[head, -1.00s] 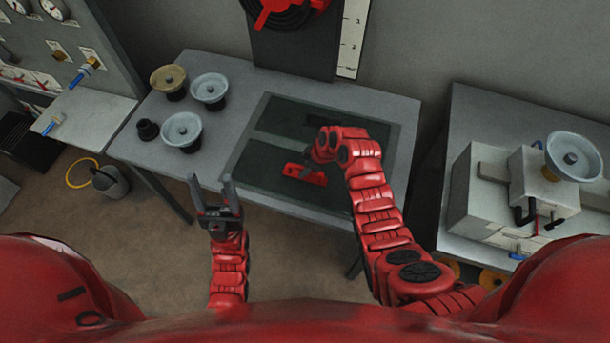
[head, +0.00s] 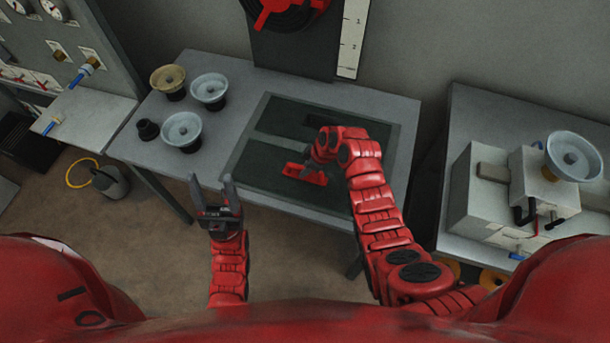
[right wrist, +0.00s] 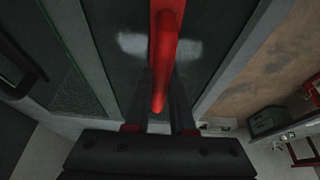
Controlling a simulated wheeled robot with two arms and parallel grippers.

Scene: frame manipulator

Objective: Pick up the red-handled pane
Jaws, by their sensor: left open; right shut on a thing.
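The red-handled pane is a dark glassy sheet (head: 265,175) in the near part of the frame (head: 396,140) on the middle table. Its red handle (head: 296,172) also shows in the right wrist view (right wrist: 166,50). My right gripper (head: 315,160) is shut on this handle, with its two fingers (right wrist: 160,105) on either side of it. Whether the pane is clear of the frame, I cannot tell. My right arm covers part of the pane's right side. My left gripper (head: 213,196) is open and empty, left of the frame in front of the table.
Two pale bowl-topped stands (head: 182,130), a tan one (head: 168,80) and a small black piece (head: 147,129) stand at the table's left. A machine (head: 510,190) stands on the right table. A panel with gauges is at left, a bucket (head: 111,181) on the floor.

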